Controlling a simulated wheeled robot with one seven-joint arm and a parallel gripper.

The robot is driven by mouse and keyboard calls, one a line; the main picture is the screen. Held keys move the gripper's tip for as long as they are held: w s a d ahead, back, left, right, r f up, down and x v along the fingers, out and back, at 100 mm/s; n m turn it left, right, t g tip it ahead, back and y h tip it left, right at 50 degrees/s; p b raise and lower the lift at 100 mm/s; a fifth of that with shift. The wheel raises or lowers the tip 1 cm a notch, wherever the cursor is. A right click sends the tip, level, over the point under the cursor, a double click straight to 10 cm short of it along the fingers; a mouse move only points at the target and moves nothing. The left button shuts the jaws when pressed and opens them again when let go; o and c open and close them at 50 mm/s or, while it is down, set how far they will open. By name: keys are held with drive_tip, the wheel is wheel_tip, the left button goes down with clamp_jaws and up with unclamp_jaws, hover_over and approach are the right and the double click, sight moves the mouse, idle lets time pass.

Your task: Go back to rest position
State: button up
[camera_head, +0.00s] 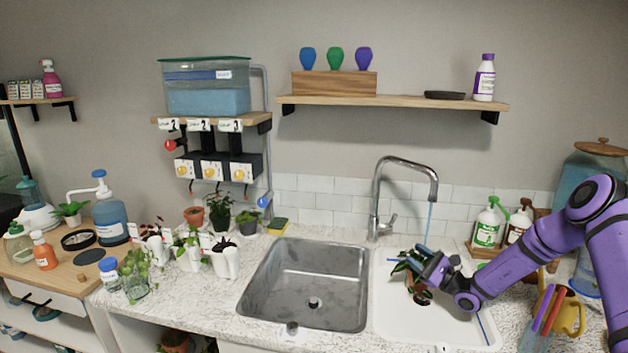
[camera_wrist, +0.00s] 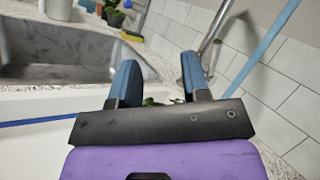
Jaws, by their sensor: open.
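My purple arm reaches in from the right in the head view. My gripper (camera_head: 418,262) is over the white drainboard (camera_head: 390,318) beside the sink. In the wrist view its two blue-grey fingers (camera_wrist: 160,68) stand apart, with nothing visible clamped between the tips. A bit of green leaf (camera_wrist: 150,102) shows low between the fingers in the wrist view. I cannot tell whether the fingers touch the plant.
The faucet (camera_head: 377,200) arches close behind my gripper, with a thin blue stream (camera_head: 429,222) below its spout. The steel sink (camera_head: 262,318) is empty at left. Soap bottles (camera_head: 487,228) and a yellow watering can (camera_head: 570,318) stand near my arm. A wooden shelf (camera_head: 410,102) hangs above.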

drive_tip(key=s+a+r+n+g+h, duration=0.2)
drive_tip(key=s+a+r+n+g, duration=0.4)
drive_tip(key=s+r, duration=0.4)
drive_tip(key=s+a+r+n+g+h, duration=0.3)
drive_tip(key=s+a+r+n+g, duration=0.1)
drive_tip(key=s+r+n+g, duration=0.6)
drive_tip(key=s+d+r+n+t+h, duration=0.1)
drive_tip(key=s+d+r+t+h, duration=0.1)
drive_tip(key=s, duration=0.7)
drive_tip(key=s+d+r+n+t+h, duration=0.1)
drive_tip(key=s+d+r+t+h, duration=0.2)
drive_tip(key=s+r+h, duration=0.3)
drive_tip(key=s+d+r+t+h, duration=0.2)
drive_tip(key=s+d+r+h, duration=0.2)
drive_tip(key=s, duration=0.9)
drive_tip(key=shift+d+r+n+t, duration=0.2)
drive_tip(key=shift+r+n+t, duration=0.2)
drive_tip(key=shift+r, duration=0.4)
